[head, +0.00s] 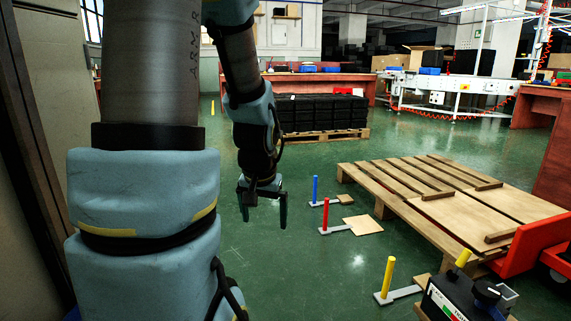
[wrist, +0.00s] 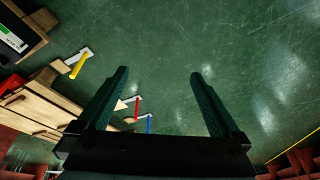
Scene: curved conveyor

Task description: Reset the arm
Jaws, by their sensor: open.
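My gripper (head: 263,207) hangs at the end of my arm, fingers pointing down, over the green floor left of the blue and red posts. In the wrist view my gripper (wrist: 160,92) shows two dark fingers spread apart, with only floor seen between their tips. It is open and holds nothing. The red post and blue post show past the left finger in the wrist view. No object touches the fingers.
A wooden pallet (head: 400,200) lies at the right. A blue post (head: 315,189), red post (head: 325,215) and yellow post (head: 388,277) stand on the floor. A black box (head: 455,300) is at lower right. Black crates (head: 322,112) sit behind. Floor near the gripper is clear.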

